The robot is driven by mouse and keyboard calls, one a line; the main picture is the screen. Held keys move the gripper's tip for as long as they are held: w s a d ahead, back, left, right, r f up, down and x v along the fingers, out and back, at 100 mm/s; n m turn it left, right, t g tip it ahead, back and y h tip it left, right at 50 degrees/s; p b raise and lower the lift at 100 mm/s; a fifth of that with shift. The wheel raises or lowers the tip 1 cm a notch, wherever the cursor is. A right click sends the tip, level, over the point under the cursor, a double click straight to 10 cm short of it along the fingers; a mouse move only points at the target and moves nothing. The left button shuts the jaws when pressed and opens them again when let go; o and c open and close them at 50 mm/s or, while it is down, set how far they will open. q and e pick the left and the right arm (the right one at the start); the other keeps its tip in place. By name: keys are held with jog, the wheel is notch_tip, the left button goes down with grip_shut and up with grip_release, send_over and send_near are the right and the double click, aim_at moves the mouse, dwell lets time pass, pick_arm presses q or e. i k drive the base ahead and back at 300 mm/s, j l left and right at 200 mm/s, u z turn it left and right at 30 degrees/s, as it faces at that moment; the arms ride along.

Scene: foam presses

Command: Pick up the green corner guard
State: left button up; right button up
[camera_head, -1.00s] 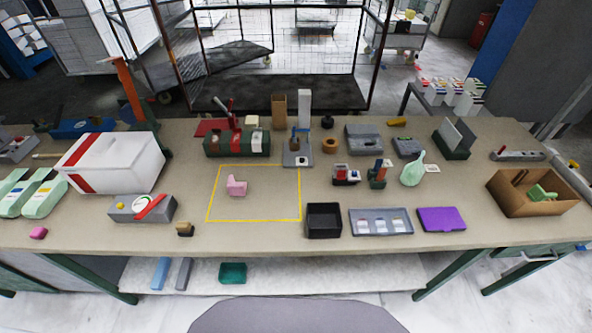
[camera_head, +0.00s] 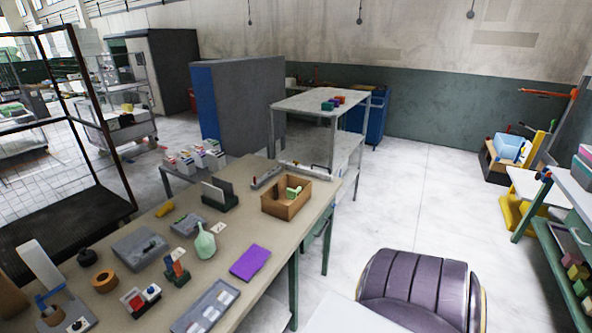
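A green corner guard (camera_head: 293,192) lies inside an open brown cardboard box (camera_head: 286,208) near the right end of the workbench. It rests against the box's inner side and its upper part shows above the floor of the box. Its lower part is partly hidden by the near wall. Neither of my grippers shows in the head view.
On the workbench (camera_head: 228,253) near the box are a purple pad (camera_head: 250,262), a green bottle (camera_head: 205,242) and a grey tray (camera_head: 207,308). A tall grey shelf table (camera_head: 318,103) stands behind the bench end. Open floor (camera_head: 420,190) lies to the right.

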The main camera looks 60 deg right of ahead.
aim_at(291, 194)
jog(key=l+z, duration=0.25)
jog(key=l, duration=0.15)
jog(key=i+l+z, duration=0.15)
jog(key=l+z, duration=0.15)
jog(key=i+l+z, duration=0.1)
jog(key=l+z, duration=0.15)
jog(key=l, duration=0.15)
jog(key=i+l+z, duration=0.15)
jog(key=l+z, duration=0.15)
jog(key=i+l+z, duration=0.25)
jog(key=k+l, duration=0.05)
jog(key=l, duration=0.05)
